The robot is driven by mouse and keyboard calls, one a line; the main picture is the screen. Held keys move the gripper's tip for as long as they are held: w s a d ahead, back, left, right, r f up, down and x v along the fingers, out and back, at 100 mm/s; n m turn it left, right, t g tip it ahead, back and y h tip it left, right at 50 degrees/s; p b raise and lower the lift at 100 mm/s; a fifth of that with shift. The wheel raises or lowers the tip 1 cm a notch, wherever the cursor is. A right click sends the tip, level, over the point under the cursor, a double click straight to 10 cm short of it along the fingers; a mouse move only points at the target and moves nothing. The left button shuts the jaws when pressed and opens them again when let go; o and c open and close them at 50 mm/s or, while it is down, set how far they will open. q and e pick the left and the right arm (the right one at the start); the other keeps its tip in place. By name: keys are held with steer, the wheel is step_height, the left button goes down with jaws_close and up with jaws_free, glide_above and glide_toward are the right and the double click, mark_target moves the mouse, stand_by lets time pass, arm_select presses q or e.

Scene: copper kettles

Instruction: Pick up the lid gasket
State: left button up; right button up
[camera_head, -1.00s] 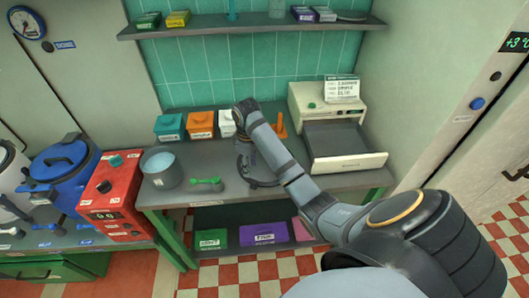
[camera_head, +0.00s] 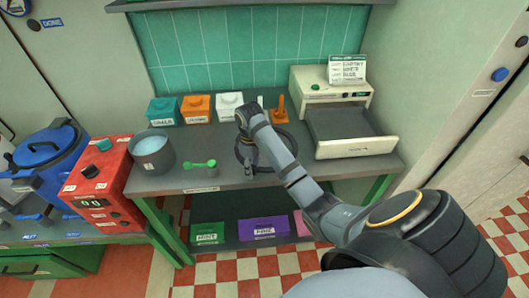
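A dark ring (camera_head: 264,170), which looks like the lid gasket, lies flat on the grey worktop (camera_head: 215,184) in front of the tall orange piece. My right gripper (camera_head: 248,166) points down at the ring's left part, and my arm covers much of the ring's middle and right. The fingertips are small and dark against the ring. I cannot tell whether they touch it or have closed on it. My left gripper is not in view.
A grey pot (camera_head: 153,153) and a green scoop (camera_head: 199,164) are left of the ring. Teal (camera_head: 163,113), orange (camera_head: 196,110) and white (camera_head: 229,105) boxes stand behind. A cream machine with an open grey tray (camera_head: 343,128) is at the right.

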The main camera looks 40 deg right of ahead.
steer(key=shift+s+r, duration=0.1)
steer(key=shift+c, duration=0.6)
jaws_close()
